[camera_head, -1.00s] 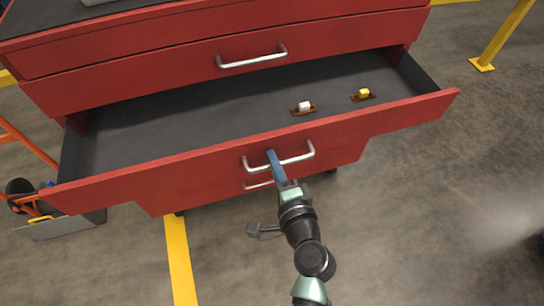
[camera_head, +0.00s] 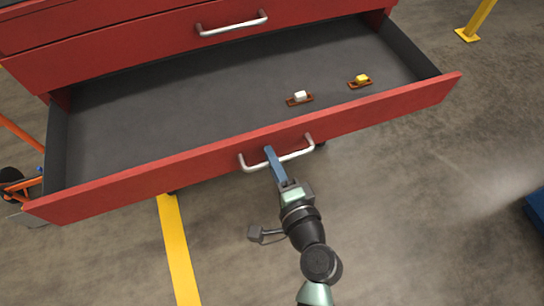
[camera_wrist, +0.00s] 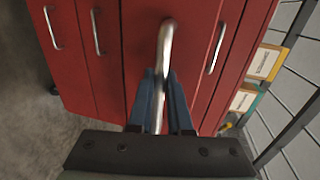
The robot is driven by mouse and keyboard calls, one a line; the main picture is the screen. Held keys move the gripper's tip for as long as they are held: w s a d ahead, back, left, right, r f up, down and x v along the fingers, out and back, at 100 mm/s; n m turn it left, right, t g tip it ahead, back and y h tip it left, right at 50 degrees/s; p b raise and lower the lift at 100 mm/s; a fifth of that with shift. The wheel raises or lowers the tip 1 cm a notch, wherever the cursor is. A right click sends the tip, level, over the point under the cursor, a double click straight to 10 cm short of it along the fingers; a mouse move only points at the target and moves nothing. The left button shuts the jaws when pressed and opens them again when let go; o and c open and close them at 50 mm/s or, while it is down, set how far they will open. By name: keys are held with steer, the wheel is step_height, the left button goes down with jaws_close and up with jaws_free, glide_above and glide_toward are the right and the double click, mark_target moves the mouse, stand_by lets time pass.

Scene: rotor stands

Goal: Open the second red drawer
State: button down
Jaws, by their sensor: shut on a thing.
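The red drawer (camera_head: 390,113) in the head view stands wide open, its dark grey interior showing. It is below a closed red drawer (camera_head: 150,45) with its own silver handle (camera_head: 232,25). My gripper (camera_head: 269,152) is shut on the open drawer's silver bar handle (camera_head: 298,154), near its middle. In the wrist view, the blue fingers of my gripper (camera_wrist: 161,75) close on both sides of the handle (camera_wrist: 166,38). The drawer's inside is not visible there.
Inside the drawer lie a small brown holder with a white piece (camera_head: 300,97) and another with a yellow piece (camera_head: 361,80). A yellow post (camera_head: 475,20) stands at upper right. A blue object (camera_head: 536,210) is at the right edge. Floor in front is mostly clear.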

steer(key=c, duration=1.1)
jaws_free()
steer(key=shift+c, duration=0.2)
steer(key=v, duration=1.3)
